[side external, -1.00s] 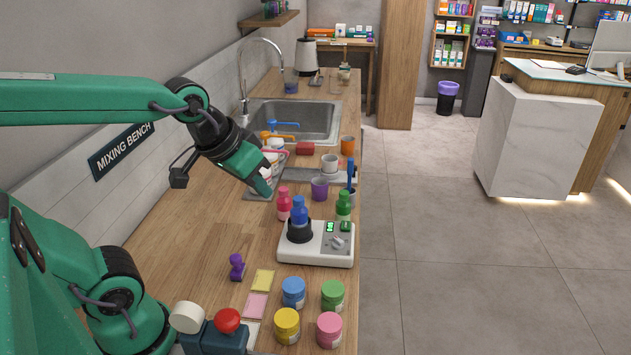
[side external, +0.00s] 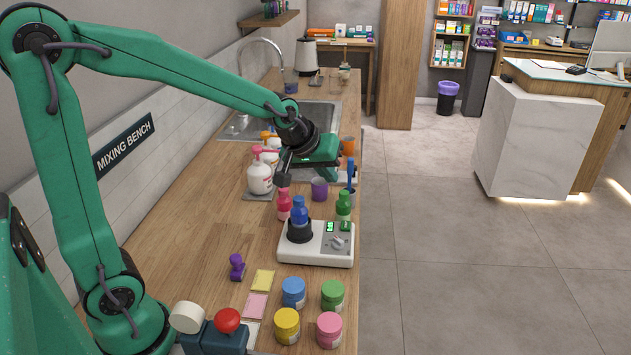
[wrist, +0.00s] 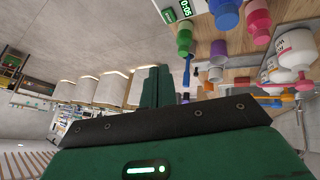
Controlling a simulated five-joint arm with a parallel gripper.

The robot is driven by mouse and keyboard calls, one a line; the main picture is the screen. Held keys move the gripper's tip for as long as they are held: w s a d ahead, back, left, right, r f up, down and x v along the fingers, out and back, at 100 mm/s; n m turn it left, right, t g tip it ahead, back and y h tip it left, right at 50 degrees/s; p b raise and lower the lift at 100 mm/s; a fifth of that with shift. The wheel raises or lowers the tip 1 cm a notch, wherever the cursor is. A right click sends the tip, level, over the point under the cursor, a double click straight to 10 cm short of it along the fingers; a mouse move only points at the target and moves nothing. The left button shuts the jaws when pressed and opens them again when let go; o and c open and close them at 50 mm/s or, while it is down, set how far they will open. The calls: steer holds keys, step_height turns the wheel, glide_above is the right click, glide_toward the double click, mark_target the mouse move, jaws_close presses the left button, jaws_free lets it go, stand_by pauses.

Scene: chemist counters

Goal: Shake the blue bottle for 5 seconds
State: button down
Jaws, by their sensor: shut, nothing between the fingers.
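The blue bottle (side external: 299,212) stands upright in the dark round holder of a white shaker device (side external: 325,246). The device has a small green display, and the wrist view also shows the blue bottle (wrist: 226,14) at the top. My gripper (side external: 326,152) is above the bench behind the device, past the pink bottle (side external: 284,204) and the green bottle (side external: 343,205). It is apart from the blue bottle. Its green fingers (wrist: 150,88) are shut and empty in the wrist view. The display (wrist: 180,9) seems to read 0:05 there.
White pump bottles (side external: 259,176), a purple cup (side external: 319,189) and an orange cup (side external: 348,146) stand near my gripper. Several coloured jars (side external: 293,292) and a purple stamp (side external: 237,266) are at the front. A sink (side external: 300,117) lies behind. The left-middle bench is clear.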

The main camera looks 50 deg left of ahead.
steer(key=n, duration=0.2)
glide_above(344, 226)
step_height(344, 226, down, 5)
steer(key=shift+f, duration=0.1)
stand_by(0.3)
steer(key=shift+f, duration=4.3)
